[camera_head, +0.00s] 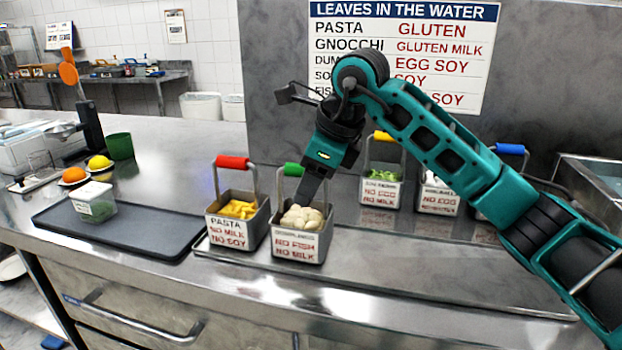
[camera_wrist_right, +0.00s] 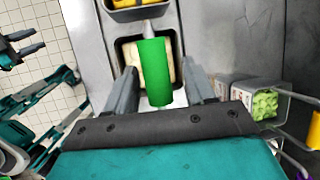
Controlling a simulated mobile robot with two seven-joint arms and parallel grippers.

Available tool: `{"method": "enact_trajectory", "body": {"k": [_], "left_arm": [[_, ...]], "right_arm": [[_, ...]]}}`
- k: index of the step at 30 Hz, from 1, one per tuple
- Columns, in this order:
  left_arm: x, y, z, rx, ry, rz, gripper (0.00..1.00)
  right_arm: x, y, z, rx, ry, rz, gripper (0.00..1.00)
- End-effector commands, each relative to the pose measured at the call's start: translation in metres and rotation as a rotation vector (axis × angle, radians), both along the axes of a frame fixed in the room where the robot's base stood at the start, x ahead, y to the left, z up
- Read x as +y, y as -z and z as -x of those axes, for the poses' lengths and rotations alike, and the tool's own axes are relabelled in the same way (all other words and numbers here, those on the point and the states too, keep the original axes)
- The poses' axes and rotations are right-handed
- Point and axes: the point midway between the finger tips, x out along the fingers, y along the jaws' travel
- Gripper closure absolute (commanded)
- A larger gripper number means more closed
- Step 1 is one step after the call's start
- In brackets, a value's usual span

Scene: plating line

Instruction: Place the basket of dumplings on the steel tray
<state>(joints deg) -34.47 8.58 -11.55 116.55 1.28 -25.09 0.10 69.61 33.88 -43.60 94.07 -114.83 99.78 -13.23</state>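The basket of dumplings (camera_head: 297,247) is a steel basket with a green handle, pale dumplings and a label reading no fish, no milk. It stands upright at the front of the counter. My right gripper (camera_head: 309,192) is above it, fingers pointing down and partly hiding the basket. In the right wrist view, the green handle (camera_wrist_right: 155,72) lies between the open fingers, with gaps on both sides. A low, rimmed steel tray (camera_head: 400,285) runs along the counter front. My left gripper (camera_wrist_right: 26,46) shows only at the wrist view's left edge, its fingers apart and empty.
A pasta basket (camera_head: 231,235) with a red handle stands close left of the dumplings. Other baskets, including one of green food (camera_head: 380,190), stand behind right. A dark tray (camera_head: 140,235) at left bears a white-lidded container (camera_head: 94,202). The steel tray's right part is clear.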

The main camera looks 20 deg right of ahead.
Motion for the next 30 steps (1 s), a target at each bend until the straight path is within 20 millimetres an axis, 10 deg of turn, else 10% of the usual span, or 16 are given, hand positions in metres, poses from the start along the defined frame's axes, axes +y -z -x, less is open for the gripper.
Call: {"method": "enact_trajectory", "body": {"k": [9, 30], "left_arm": [[0.001, -0.001, 0.000, 0.000, -0.002, -0.003, 0.57], [0.007, -0.004, 0.003, 0.003, -0.010, -0.013, 0.57]], "right_arm": [[-0.001, -0.010, 0.002, -0.003, -0.001, 0.000, 0.46], [-0.026, -0.111, 0.044, -0.001, 0.000, 0.000, 0.46]]}}
